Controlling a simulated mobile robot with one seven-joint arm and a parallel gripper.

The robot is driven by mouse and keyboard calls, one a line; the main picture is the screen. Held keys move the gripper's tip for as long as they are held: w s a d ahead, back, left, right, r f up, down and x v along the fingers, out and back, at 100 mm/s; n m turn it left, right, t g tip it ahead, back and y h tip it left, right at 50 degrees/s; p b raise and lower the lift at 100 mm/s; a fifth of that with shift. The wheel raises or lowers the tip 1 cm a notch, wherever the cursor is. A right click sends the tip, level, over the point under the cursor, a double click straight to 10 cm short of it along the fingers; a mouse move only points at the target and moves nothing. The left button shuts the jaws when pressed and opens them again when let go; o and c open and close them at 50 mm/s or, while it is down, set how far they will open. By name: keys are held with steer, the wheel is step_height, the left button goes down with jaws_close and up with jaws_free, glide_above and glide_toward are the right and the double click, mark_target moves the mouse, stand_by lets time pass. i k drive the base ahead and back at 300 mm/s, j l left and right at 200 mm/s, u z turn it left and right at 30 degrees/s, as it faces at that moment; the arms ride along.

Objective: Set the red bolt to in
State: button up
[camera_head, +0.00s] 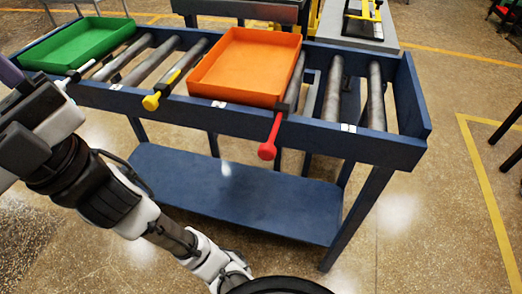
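The red bolt (273,134) is at the front rail of the blue roller table, right of centre. Its round red knob hangs out in front of and below the rail, and its shaft runs up to a dark mount beside the orange tray. How far its inner end reaches is hard to tell. My arm rises from the bottom centre to the left edge, well left of the red bolt and apart from it. No gripper fingers can be made out.
The blue roller table (385,150) carries an orange tray (225,90) and a green tray (70,62). A yellow bolt (160,92) and a white bolt (75,74) sit further left, the white one partly behind my arm. Floor right of the table is open.

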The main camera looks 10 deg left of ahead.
mark_target(266, 151)
steer(key=l, duration=1.45)
steer(key=k, duration=0.05)
